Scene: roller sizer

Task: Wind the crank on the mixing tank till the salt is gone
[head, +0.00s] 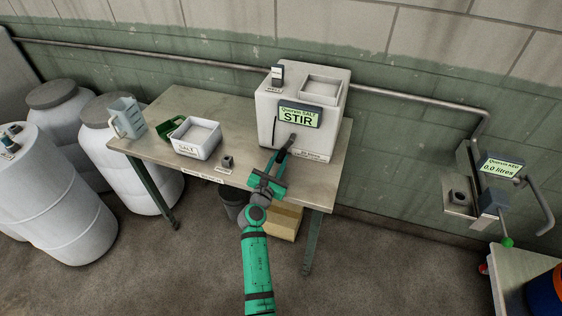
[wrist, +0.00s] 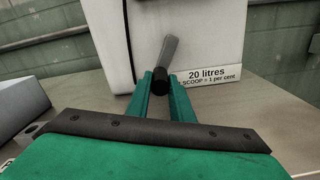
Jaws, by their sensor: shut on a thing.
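The white mixing tank (head: 317,134) stands at the right end of the table. Its display (head: 299,116) reads "Quorum SALT STIR". The crank (head: 287,143) is on the tank's front. In the wrist view its grey arm (wrist: 169,52) slants up and slightly right from the dark knob (wrist: 160,79). My gripper (head: 278,160) reaches the tank's front from below and is shut on the crank's knob; its green fingers (wrist: 160,88) sit either side of it. The inside of the tank and any salt in it cannot be seen.
White barrels (head: 62,215) stand at left. A cardboard box (head: 286,221) is under the table.

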